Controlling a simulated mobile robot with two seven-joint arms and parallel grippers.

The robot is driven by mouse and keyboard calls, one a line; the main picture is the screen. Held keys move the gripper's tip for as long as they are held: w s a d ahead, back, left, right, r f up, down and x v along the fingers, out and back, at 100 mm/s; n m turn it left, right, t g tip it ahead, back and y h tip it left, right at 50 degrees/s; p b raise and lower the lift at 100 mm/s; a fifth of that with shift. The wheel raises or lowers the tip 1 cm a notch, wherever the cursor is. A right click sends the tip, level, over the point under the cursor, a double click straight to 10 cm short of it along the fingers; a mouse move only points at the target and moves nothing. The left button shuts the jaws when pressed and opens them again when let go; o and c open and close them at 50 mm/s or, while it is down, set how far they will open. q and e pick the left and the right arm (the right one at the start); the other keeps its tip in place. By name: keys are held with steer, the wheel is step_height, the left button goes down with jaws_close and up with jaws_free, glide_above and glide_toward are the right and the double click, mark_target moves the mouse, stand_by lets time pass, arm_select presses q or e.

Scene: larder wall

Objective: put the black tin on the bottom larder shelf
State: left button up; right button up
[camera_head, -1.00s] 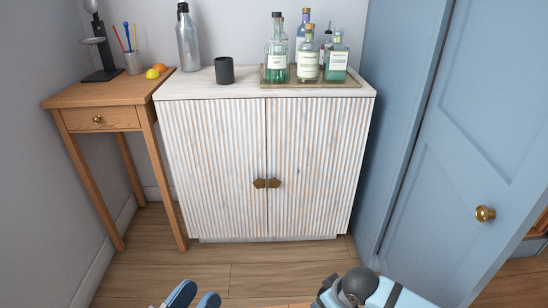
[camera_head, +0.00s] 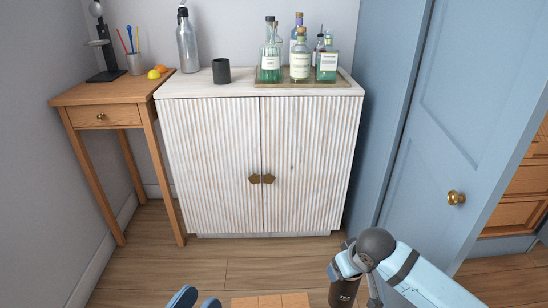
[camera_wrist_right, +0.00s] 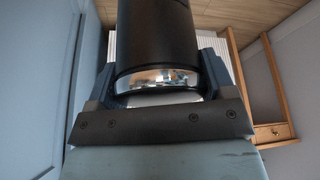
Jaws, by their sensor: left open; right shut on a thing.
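The black tin (camera_head: 344,291) is a dark cylinder held upright or nearly so by my right gripper (camera_head: 345,270), low at the right of the head view. In the right wrist view the black tin (camera_wrist_right: 157,35) fills the space between the fingers of my right gripper (camera_wrist_right: 158,85), with a shiny metal end towards the palm. My left gripper (camera_head: 195,299) shows only its two blue fingertips at the bottom edge, apart and empty. A tall blue panelled door (camera_head: 460,130) with a brass knob stands at the right. No larder shelf can be made out.
A white ribbed cabinet (camera_head: 215,165), shut, carries a dark cup (camera_head: 221,71), a steel bottle (camera_head: 187,42) and a tray of several bottles. A wooden side table (camera_head: 92,92) stands left. Wooden drawers (camera_head: 520,180) show beyond the door.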

steer(key=w+d+r+m+h+p, duration=0.1)
steer(key=w+d+r+m, duration=0.15)
steer(key=r, duration=0.45)
steer(key=w+d+r+m, duration=0.1)
steer(key=d+r+m, duration=0.1)
steer(key=d+r, duration=0.3)
arm_select(q)
steer(key=s+a+r+g+y+p, duration=0.4)
steer(key=a+r+g+y+p, duration=0.2)
steer(key=p, duration=3.1)
steer(key=shift+a+r+g, duration=0.2)
steer(key=shift+a+g, duration=0.1)
steer(key=shift+a, duration=0.65)
arm_select(e)
steer(key=w+a+v, duration=0.1)
steer(key=v, duration=1.6)
steer(key=w+a+r+v, duration=0.1)
steer(key=v, duration=1.7)
steer(key=shift+a+r, duration=0.15)
steer(key=shift+a, duration=0.1)
